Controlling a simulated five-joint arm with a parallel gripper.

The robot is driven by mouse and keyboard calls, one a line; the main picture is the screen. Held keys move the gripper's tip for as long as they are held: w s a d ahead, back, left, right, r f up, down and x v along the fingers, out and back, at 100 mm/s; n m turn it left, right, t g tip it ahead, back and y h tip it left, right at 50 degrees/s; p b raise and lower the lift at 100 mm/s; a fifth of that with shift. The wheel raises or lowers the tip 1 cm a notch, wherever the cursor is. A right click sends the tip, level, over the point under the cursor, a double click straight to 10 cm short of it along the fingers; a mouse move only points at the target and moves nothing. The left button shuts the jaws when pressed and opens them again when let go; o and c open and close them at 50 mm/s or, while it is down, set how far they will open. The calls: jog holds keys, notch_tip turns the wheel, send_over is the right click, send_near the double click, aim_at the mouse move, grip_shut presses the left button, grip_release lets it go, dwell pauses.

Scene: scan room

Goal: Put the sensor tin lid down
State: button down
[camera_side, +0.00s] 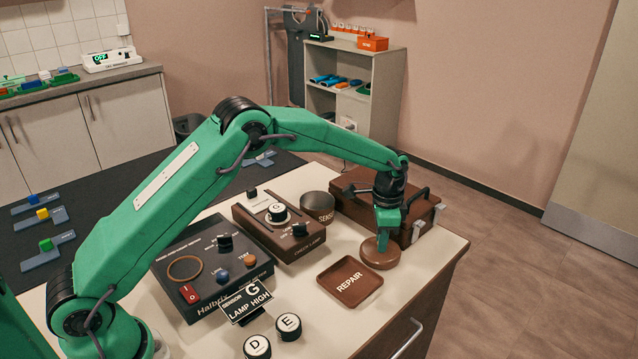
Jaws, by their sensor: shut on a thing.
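The sensor tin lid (380,258) is a round brown disc near the right side of the pale worktop, beside the repair tray. My gripper (382,240) points down from above and is shut on the lid at its top middle. The fingers hide the part they grip. The lid is at or just above the worktop; I cannot tell whether it touches. The sensor tin (320,210), a dark round tin with a partly visible "SENS" label, stands left of and behind the lid, apart from it. Its top looks dark.
The brown REPAIR tray (349,282) lies just left of and in front of the lid. A brown case (350,205) stands behind it. A brown lamp checker (279,230) and a dark control box (212,270) stand to the left. Knobs D (257,347) and E (288,326) are in front.

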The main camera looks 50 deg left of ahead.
jog(key=shift+f, duration=1.05)
jog(key=c, duration=1.3)
grip_release()
jog(key=shift+f, duration=0.1)
notch_tip(320, 180, up, 12)
jog(key=shift+a+r, duration=0.1)
jog(key=shift+r, duration=0.05)
jog(key=shift+r, duration=0.1)
